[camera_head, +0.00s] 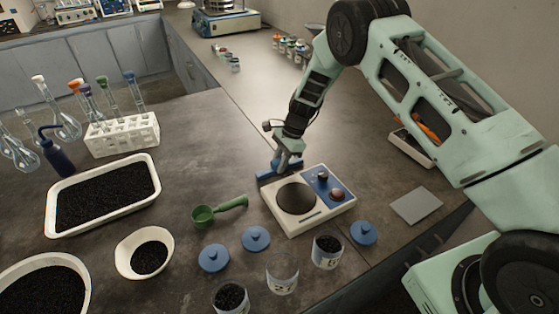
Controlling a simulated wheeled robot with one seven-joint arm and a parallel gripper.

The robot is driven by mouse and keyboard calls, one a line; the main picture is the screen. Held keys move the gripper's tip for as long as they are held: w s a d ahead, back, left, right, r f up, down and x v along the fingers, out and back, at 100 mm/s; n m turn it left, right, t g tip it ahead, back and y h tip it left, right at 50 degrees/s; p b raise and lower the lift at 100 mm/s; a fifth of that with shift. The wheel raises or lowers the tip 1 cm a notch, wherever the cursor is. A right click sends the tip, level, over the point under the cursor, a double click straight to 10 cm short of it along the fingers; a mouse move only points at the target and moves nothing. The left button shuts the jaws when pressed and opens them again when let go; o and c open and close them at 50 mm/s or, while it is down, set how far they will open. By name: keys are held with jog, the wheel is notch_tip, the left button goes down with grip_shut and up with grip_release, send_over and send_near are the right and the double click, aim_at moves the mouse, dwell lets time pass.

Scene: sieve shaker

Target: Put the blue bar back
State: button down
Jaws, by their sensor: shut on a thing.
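My gripper (287,163) points down at the back left edge of a small white device. It is shut on the blue bar (266,179), which shows on both sides of the fingers. The bar lies level along the device's back edge; I cannot tell whether it touches the device or the bench. The fingers hide the middle of the bar.
A green scoop (205,215) lies left of the device. Blue lids (255,238) and small jars (327,252) stand in front. A black-filled tray (150,160), bowl (125,250) and flask rack (122,139) are at left. A grey square plate (416,205) lies right.

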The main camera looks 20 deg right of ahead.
jog(key=c, duration=1.2)
grip_release()
jog(key=shift+f, duration=0.1)
